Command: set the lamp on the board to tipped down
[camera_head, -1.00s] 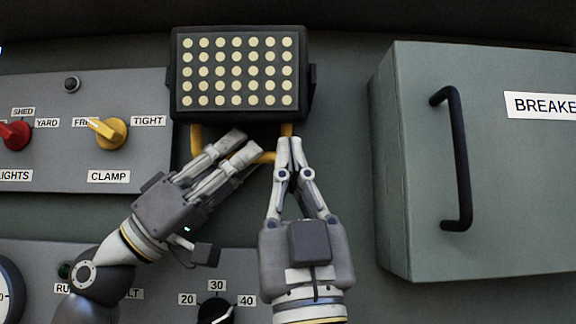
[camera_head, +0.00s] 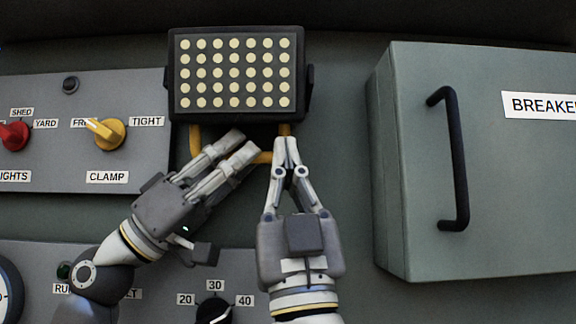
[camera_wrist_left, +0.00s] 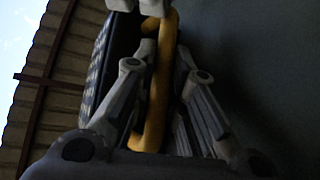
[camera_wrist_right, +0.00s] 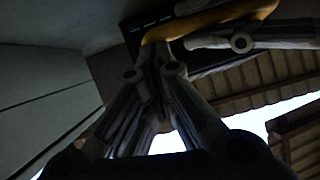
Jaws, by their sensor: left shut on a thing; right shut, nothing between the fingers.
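The lamp (camera_head: 236,73) is a black rectangular head with rows of pale round lights, mounted on the wall at top centre. A yellow bar handle (camera_head: 195,140) hangs below it. My left gripper (camera_head: 243,143) is shut on the handle, and in the left wrist view the yellow handle (camera_wrist_left: 157,95) runs between its fingers. My right gripper (camera_head: 286,142) is shut and empty, its tips close to the handle's right leg just under the lamp. In the right wrist view the handle (camera_wrist_right: 210,20) shows above the closed fingers; contact cannot be told.
A grey breaker box (camera_head: 480,160) with a black handle (camera_head: 458,160) stands out on the right. A grey panel (camera_head: 60,170) with red and yellow knobs is on the left. A lower panel (camera_head: 160,260) with a dial lies below my arms.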

